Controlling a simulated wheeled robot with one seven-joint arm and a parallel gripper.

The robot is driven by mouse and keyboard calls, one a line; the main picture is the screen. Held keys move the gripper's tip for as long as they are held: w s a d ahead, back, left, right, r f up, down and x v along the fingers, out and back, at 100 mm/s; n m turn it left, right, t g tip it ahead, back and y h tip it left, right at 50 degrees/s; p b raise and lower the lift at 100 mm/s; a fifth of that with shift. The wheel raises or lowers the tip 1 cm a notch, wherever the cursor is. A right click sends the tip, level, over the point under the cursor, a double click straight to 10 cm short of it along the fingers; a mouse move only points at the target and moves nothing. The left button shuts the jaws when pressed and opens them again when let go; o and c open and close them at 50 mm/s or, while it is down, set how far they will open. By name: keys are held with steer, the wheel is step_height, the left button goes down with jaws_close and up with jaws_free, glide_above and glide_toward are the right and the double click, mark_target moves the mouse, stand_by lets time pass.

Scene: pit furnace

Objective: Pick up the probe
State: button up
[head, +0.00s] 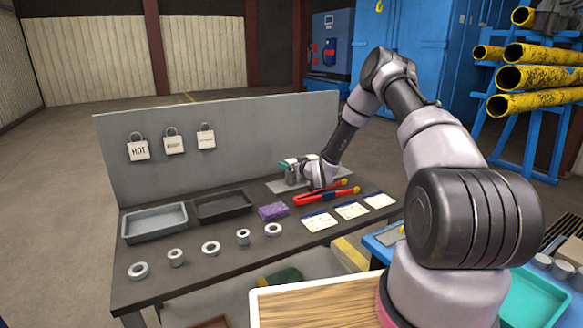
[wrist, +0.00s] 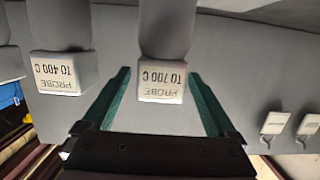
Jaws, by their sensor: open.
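Two grey probes show upside down in the wrist view. One probe (wrist: 162,87), labelled "PROBE TO 700 C", is in the middle, between the tips of my gripper (wrist: 158,73). The other probe (wrist: 62,74), labelled "PROBE TO 400 C", is to the left, outside the fingers. My gripper's green fingers are open, one on each side of the 700 C probe; I cannot tell whether either touches it. In the head view, my gripper (head: 286,166) is at the back right of the bench, by the upright panel, and it and my wrist mostly hide the probes.
On the bench (head: 200,272) lie red-handled tongs (head: 320,193) just in front of my gripper, a purple block (head: 273,211), two trays (head: 155,222) (head: 222,205), several metal rings and white cards. The grey back panel (head: 250,140) carries padlock-shaped tags.

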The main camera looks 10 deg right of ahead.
jaws_close()
